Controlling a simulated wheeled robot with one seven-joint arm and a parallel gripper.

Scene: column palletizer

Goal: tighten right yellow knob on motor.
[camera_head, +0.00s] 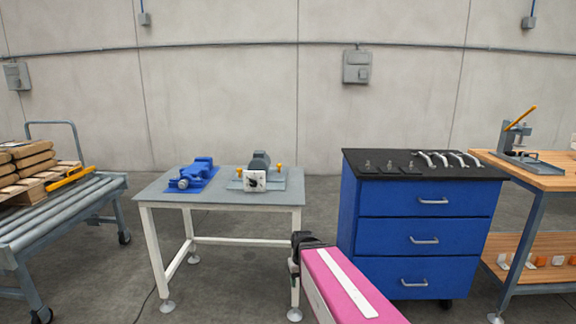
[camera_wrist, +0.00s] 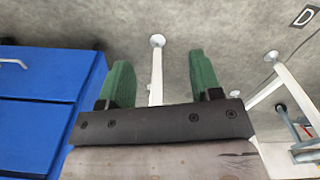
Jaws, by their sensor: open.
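The grey motor (camera_head: 259,161) sits on a light plate on the grey table in the head view, with a white panel with a black dial in front of it. The right yellow knob (camera_head: 279,167) stands just to the right of the motor. Another yellow knob (camera_head: 239,172) is on its left. My gripper (camera_head: 304,240) is low in front of the table's right side, well below and apart from the knob. In the wrist view my gripper's two green fingers (camera_wrist: 160,80) are wide apart with nothing between them. No knob shows in the wrist view.
A blue vise (camera_head: 192,175) lies left of the motor on the table (camera_head: 225,196). A blue drawer cabinet (camera_head: 417,238) stands close to the right of my arm, with tools on its black top. A roller cart (camera_head: 58,211) is at the left and a wooden bench (camera_head: 545,180) at the right.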

